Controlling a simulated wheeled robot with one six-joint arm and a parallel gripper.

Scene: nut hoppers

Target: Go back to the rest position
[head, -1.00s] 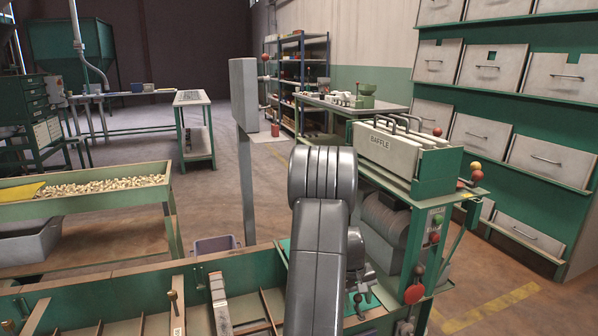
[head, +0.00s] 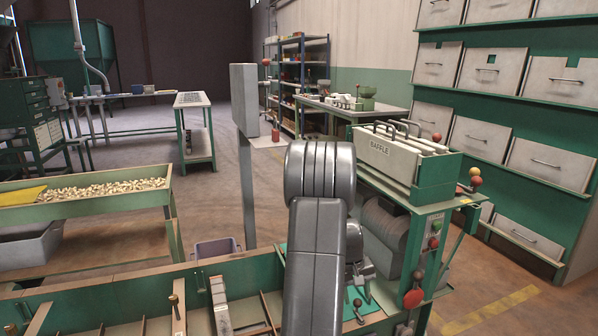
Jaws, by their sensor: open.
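My arm rises in the middle of the head view and bends over the green machine bed (head: 110,292). My gripper (head: 361,282) shows only in part, low behind the right side of my arm, above a green surface by the bench. Its jaws are small and dark here, and I see nothing held between them. My arm hides part of the bed and bench behind it.
A bench with a unit marked BAFFLE (head: 393,158) and coloured knobs stands close on the right. A grey post box (head: 244,100) stands behind my arm. A trough of nuts (head: 100,190) is at left. Open floor (head: 215,200) lies between trough and post.

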